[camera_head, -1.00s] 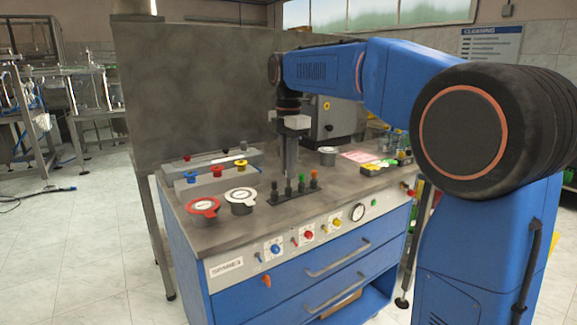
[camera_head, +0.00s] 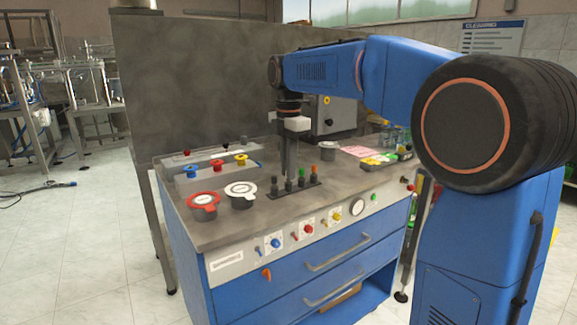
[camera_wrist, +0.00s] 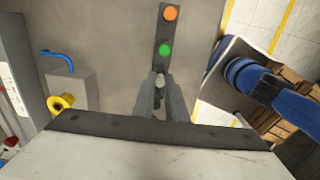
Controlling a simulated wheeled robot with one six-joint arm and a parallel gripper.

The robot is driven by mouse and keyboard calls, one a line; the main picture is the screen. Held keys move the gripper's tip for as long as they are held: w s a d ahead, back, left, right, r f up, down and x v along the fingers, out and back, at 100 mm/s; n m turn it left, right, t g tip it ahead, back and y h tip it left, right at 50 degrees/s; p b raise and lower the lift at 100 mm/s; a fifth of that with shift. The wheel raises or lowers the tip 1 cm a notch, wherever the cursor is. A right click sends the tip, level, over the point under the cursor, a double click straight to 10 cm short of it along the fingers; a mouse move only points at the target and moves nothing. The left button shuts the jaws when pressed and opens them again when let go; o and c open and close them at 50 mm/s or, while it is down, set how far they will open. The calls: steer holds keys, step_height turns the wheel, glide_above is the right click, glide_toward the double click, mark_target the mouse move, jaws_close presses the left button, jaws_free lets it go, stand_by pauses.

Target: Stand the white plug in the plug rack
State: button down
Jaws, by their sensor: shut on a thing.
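My gripper (camera_head: 289,172) points straight down over the dark plug rack (camera_head: 268,195) on the bench top. In the wrist view my gripper (camera_wrist: 160,92) is shut on a small pale-grey round-topped piece (camera_wrist: 160,79), which seems to be the white plug. Its lower part is hidden between the fingers. The rack (camera_wrist: 164,30) runs away from the fingers and holds a green plug (camera_wrist: 165,49) and an orange plug (camera_wrist: 170,13). The fingers are at its near end. Whether the held plug touches the rack cannot be told.
A red-rimmed pot (camera_head: 204,203) and a white-rimmed pot (camera_head: 241,192) stand left of the rack. A grey canister (camera_head: 330,151) stands behind right. A grey panel (camera_head: 190,90) closes off the back.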

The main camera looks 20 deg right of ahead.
steer(key=c, duration=1.7)
jaws_free()
step_height(320, 180, up, 17)
steer(key=shift+r, duration=0.2)
steer(key=shift+s, duration=0.15)
steer(key=s+d+f+m+t, duration=0.1)
steer(key=s+d+f+m, duration=0.1)
steer(key=s+f+m, duration=0.5)
steer(key=s+d+f+m+t, duration=0.2)
steer(key=s+f+m, duration=0.5)
steer(key=s+f, duration=0.8)
steer(key=s+d+f+m+t, duration=0.1)
steer(key=s+d+f+m, duration=0.2)
steer(key=s+f+m, duration=0.4)
steer(key=shift+s+f+m+t, duration=0.15)
steer(key=shift+s+f, duration=0.55)
steer(key=shift+f, duration=0.35)
steer(key=shift+s+f+m+t, duration=0.1)
steer(key=shift+s+f, duration=0.55)
steer(key=shift+f, duration=0.4)
steer(key=shift+s+f+m+t, duration=0.15)
steer(key=shift+s+f, duration=0.55)
steer(key=shift+f, duration=0.35)
